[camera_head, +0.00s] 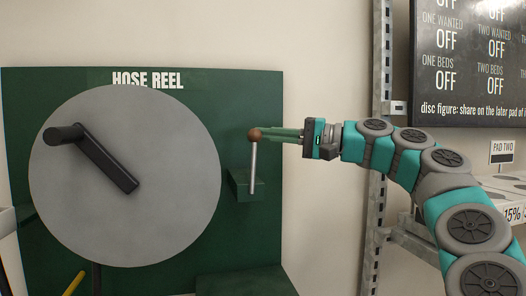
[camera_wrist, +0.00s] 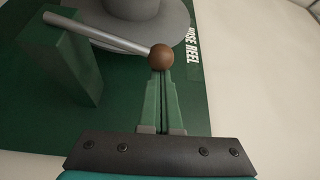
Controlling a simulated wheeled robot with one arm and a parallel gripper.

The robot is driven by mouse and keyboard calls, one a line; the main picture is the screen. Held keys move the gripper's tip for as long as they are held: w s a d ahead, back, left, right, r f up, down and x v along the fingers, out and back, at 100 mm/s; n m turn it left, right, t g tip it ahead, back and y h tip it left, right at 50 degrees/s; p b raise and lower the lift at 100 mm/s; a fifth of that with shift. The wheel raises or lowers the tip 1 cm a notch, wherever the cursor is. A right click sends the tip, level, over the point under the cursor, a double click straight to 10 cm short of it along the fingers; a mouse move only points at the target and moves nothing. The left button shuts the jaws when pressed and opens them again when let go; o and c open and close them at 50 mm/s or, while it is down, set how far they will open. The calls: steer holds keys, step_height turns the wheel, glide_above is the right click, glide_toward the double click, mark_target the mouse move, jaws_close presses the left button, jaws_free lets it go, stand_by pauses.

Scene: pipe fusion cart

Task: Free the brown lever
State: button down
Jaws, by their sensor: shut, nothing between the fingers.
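The brown lever is a grey metal rod with a brown ball (camera_head: 254,134) on its upper end. The rod (camera_head: 253,168) stands nearly upright from a green block (camera_head: 241,186) on the right part of the green panel. In the wrist view the ball (camera_wrist: 161,57) is right at the tips of my fingers, and the rod (camera_wrist: 98,34) runs off to the upper left. My gripper (camera_head: 268,134) comes in from the right, its green fingers shut together. It also shows in the wrist view (camera_wrist: 161,76). I cannot tell whether the tips touch the ball.
The green hose reel panel (camera_head: 258,95) carries a large grey disc (camera_head: 130,230) with a black crank (camera_head: 105,162) left of the lever. A metal rack post (camera_head: 379,110), a dark sign board (camera_head: 470,60) and a shelf stand at the right. Bare wall lies between the panel and post.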

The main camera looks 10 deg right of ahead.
steer(key=s+n+y+b, duration=0.2)
steer(key=s+n+b, duration=0.3)
steer(key=s+b, duration=0.1)
steer(key=shift+s+f+y, duration=0.3)
steer(key=shift+s+y, duration=0.1)
steer(key=shift+s, duration=0.15)
steer(key=shift+r, duration=0.15)
